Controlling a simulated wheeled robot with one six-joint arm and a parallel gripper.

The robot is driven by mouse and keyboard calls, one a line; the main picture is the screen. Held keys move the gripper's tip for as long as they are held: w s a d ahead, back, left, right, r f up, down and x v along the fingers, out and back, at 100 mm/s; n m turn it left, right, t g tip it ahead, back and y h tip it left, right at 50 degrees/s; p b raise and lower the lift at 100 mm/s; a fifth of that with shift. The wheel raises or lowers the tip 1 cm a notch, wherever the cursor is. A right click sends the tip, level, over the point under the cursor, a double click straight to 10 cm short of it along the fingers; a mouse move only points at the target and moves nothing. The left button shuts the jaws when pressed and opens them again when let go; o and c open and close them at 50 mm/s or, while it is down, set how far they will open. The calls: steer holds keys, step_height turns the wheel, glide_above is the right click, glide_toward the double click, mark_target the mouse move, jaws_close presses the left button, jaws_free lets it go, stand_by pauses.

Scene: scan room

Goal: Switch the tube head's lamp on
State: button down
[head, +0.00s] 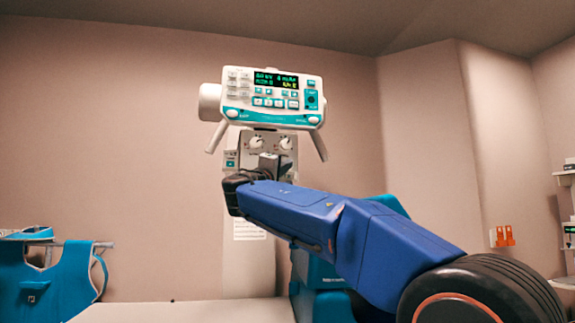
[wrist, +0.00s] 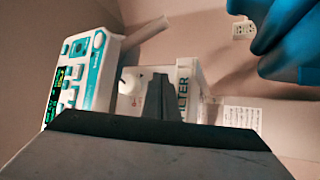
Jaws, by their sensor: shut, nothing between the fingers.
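The tube head (head: 212,102) hangs at centre in the head view, with a white and teal control panel (head: 270,112) and lit displays on its front. Below it is the collimator box (head: 232,150) with two round knobs, left (head: 256,142) and right (head: 286,143). My gripper (head: 268,160) is shut and empty, in front of the box's lower part, just below and between the knobs. In the wrist view my gripper (wrist: 162,88) points at the box, whose side reads FILTER (wrist: 184,86). The panel (wrist: 98,70) is at left there. I cannot tell whether it touches the box. A lamp switch is not clearly distinguishable.
Two handles slant down from the tube head, left (head: 216,137) and right (head: 318,146). A pale column (head: 247,265) stands below. A white surface (head: 185,312) lies in front. A blue apron (head: 60,285) hangs at left. The wall right of the head is clear.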

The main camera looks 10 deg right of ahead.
steer(key=shift+s, duration=0.1)
steer(key=s, duration=0.6)
stand_by(0.4)
steer(key=shift+r, duration=0.1)
steer(key=s+d+f+m+g+y, duration=0.15)
steer(key=s+d+f, duration=0.35)
steer(key=f, duration=0.5)
steer(key=s+d+f+g+y, duration=0.25)
steer(key=s+d+f, duration=0.2)
steer(key=f, duration=0.55)
steer(key=s+d+f+g+y, duration=0.2)
steer(key=s+d+f+g, duration=0.15)
steer(key=d+f, duration=0.45)
steer(key=s+a+f+m+g+y, duration=0.1)
steer(key=s+a+f+y, duration=0.2)
steer(key=s+f, duration=0.6)
steer(key=s+a+f+m+g+y, duration=0.2)
steer(key=s+f, duration=0.7)
steer(key=f, duration=0.7)
steer(key=s+a+f+m+g+y, duration=0.2)
steer(key=s+a+f+y, duration=0.1)
steer(key=s+f, duration=0.6)
step_height(320, 180, down, 4)
steer(key=shift+s+a+f+y, duration=0.1)
steer(key=shift+s+a+y, duration=0.3)
steer(key=shift+a, duration=0.3)
